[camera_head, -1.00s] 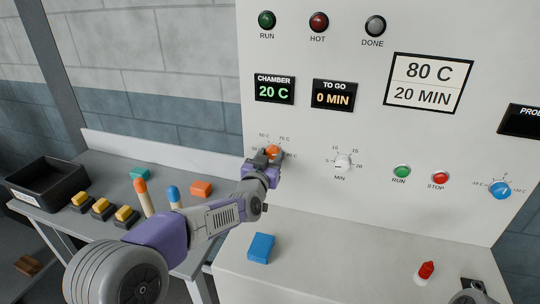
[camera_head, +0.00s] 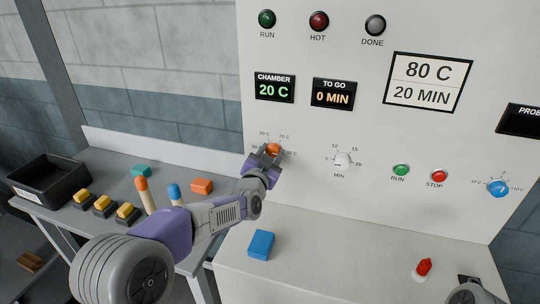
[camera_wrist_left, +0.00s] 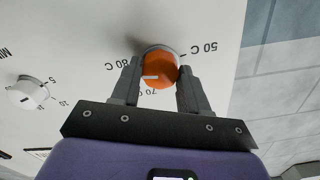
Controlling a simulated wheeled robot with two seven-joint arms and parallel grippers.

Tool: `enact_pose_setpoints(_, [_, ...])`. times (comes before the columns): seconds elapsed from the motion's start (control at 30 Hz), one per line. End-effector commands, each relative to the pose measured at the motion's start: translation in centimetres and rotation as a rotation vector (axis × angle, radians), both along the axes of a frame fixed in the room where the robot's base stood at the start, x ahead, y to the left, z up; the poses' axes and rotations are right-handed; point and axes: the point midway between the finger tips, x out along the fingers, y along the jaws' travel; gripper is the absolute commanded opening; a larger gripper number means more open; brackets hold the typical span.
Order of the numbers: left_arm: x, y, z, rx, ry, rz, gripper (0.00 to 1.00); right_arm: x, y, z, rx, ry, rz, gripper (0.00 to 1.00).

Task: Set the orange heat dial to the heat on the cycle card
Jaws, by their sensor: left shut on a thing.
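The orange heat dial (camera_head: 273,149) is on the front panel under the chamber display; it also shows in the left wrist view (camera_wrist_left: 162,72). My left gripper (camera_head: 270,155) is shut on the dial, with one finger on each side in the left wrist view (camera_wrist_left: 158,84). The dial's white mark points left there, toward the 80 C and 70 C labels; exactly where it stands between them I cannot tell. The 50 C label is on the opposite side. The cycle card (camera_head: 428,82) reads 80 C and 20 MIN.
The white minute dial (camera_head: 342,160) is right of the orange one. Green run (camera_head: 401,170) and red stop (camera_head: 437,176) buttons and a blue dial (camera_head: 499,188) follow. A blue block (camera_head: 261,245) lies on the ledge. The chamber display (camera_head: 275,87) reads 20 C.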

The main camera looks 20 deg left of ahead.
Motion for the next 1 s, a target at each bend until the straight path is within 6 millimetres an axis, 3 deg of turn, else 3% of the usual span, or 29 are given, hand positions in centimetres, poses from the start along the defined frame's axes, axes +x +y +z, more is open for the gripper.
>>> enact_pose_setpoints(0.13, [0.0,0.0,0.0,0.002,0.0,0.0,0.14,0.0,0.0,0.0,0.0,0.0,0.0,0.61])
enact_pose_setpoints(0.17, [0.0,0.0,0.0,0.002,0.0,0.0,0.46,0.0,0.0,0.0,0.0,0.0,0.0,0.61])
enact_pose_setpoints(0.33, [0.0,0.0,0.0,0.001,0.0,0.0,0.69,0.0,0.0,0.0,0.0,0.0,0.0,0.61])
enact_pose_setpoints(0.67, [-0.3,0.0,0.0,-0.001,0.001,-0.001,0.69,0.0,0.0,0.0,0.0,0.0,0.0,0.61])
enact_pose_setpoints(1.0, [-4.7,0.2,0.1,-0.002,0.0,-0.001,0.69,0.0,0.0,0.4,0.0,0.0,0.0,0.61])
